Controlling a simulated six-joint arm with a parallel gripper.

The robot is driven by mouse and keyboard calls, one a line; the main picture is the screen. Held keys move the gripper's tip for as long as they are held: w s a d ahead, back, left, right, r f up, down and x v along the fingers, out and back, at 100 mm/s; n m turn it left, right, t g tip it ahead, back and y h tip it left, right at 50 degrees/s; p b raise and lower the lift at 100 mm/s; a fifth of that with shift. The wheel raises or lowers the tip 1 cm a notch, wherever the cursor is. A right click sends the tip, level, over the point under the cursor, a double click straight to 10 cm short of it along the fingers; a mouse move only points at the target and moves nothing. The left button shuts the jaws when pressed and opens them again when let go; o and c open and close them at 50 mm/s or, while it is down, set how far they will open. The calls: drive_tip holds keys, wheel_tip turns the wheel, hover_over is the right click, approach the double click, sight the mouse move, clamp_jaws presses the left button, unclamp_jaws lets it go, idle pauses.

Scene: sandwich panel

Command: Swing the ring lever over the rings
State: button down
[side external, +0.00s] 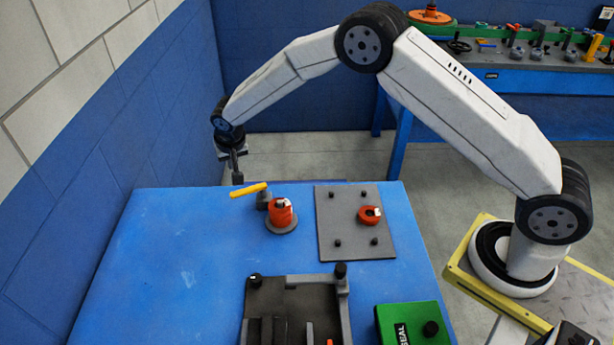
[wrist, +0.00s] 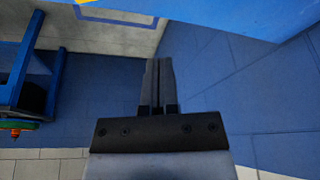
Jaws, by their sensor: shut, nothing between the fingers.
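The ring lever has a yellow handle (side external: 248,189) that points left from a dark grey pivot post (side external: 264,200). The orange rings (side external: 281,213) are stacked on a round grey base (side external: 282,228), just right of the pivot. The lever is off to the left of the rings, not over them. My gripper (side external: 238,181) is shut and empty, pointing down close to the handle's left end. I cannot tell whether it touches the handle. In the wrist view the shut fingers (wrist: 158,62) show, and a sliver of yellow (wrist: 85,1) lies at the top edge.
A grey plate (side external: 335,240) with several dark knobs and an orange ring (side external: 370,215) lies right of the stack. A dark grey fixture (side external: 315,281) and a green SEAL box (side external: 412,320) stand at the front. The blue table's (side external: 170,250) left side is clear, near the wall.

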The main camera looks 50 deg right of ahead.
drive_tip(key=x, duration=0.5)
drive_tip(key=shift+w+d+f, duration=0.1)
drive_tip(key=shift+f, duration=0.15)
drive_tip(key=shift+s+a, duration=0.3)
drive_tip(key=shift+s, duration=0.3)
drive_tip(key=shift+s+a, duration=0.25)
drive_tip(key=shift+s, duration=0.35)
drive_tip(key=shift+s+a, duration=0.3)
drive_tip(key=shift+s, duration=0.35)
